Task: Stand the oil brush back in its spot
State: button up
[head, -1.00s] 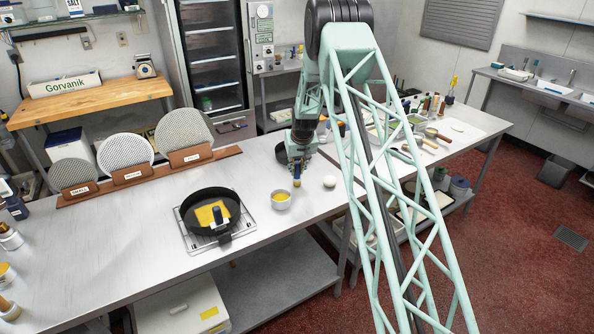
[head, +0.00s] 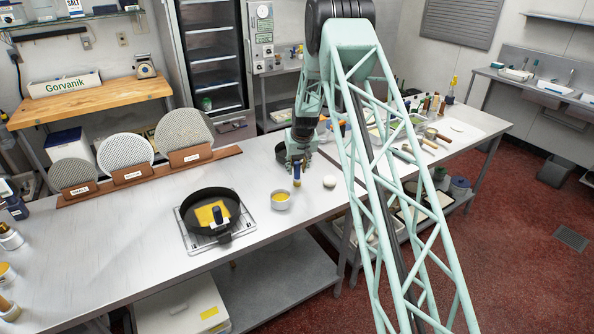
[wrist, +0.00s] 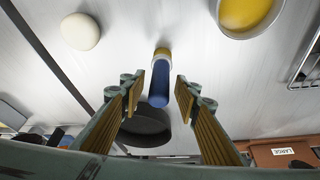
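The oil brush (head: 297,172) has a blue handle and a yellowish lower part. It appears to stand upright on the steel table, handle up, just below my gripper (head: 298,161). In the wrist view the brush (wrist: 160,84) lies between my two fingertips (wrist: 160,90), with a visible gap on each side. My gripper is open and does not appear to touch it. The bristle end is small and hard to make out. A bowl of yellow oil (head: 281,201) stands close by the brush; it also shows in the wrist view (wrist: 245,14).
A pale dough ball (head: 329,182) sits right of the brush. A black pan (head: 194,221) on a wire rack stands to the left, with screens in a wooden holder (head: 225,154) behind. A dark round pan (wrist: 146,128) is close behind my gripper.

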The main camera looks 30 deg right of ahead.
jog(key=b+v, duration=0.1)
jog(key=v, duration=1)
dwell(0.3)
jog(key=shift+r, duration=0.1)
dwell(0.5)
